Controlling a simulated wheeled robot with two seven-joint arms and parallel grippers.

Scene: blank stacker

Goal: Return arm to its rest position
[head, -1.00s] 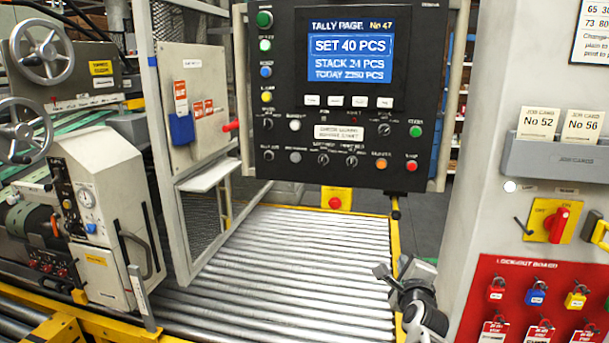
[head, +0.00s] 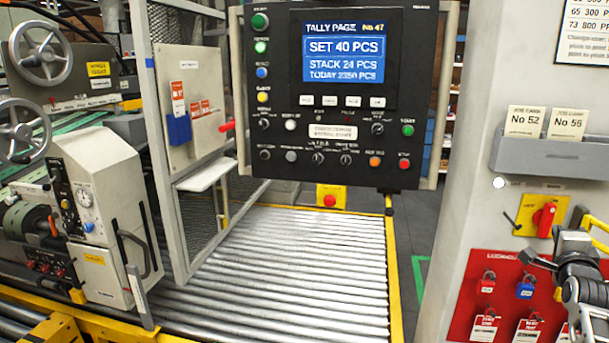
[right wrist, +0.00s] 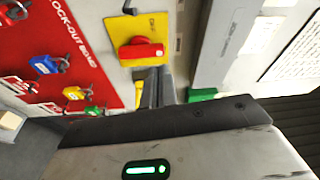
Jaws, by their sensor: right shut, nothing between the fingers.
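My right gripper (head: 556,252) is at the lower right of the head view, in front of the lockout board and below the job card holder. Its fingers are shut and hold nothing. In the right wrist view the dark fingers (right wrist: 155,90) show together behind the wrist housing, close to the yellow plate with the red switch (right wrist: 142,50) in the picture. The gripper hides part of the lockout board in the head view. My left gripper is not in view.
A control panel (head: 335,150) with a blue screen hangs over the roller conveyor (head: 270,270). A red lockout board (head: 468,310) with padlocks and a grey job card holder (head: 550,155) are on the pillar at right. A machine with handwheels (head: 45,50) stands left. The conveyor is clear.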

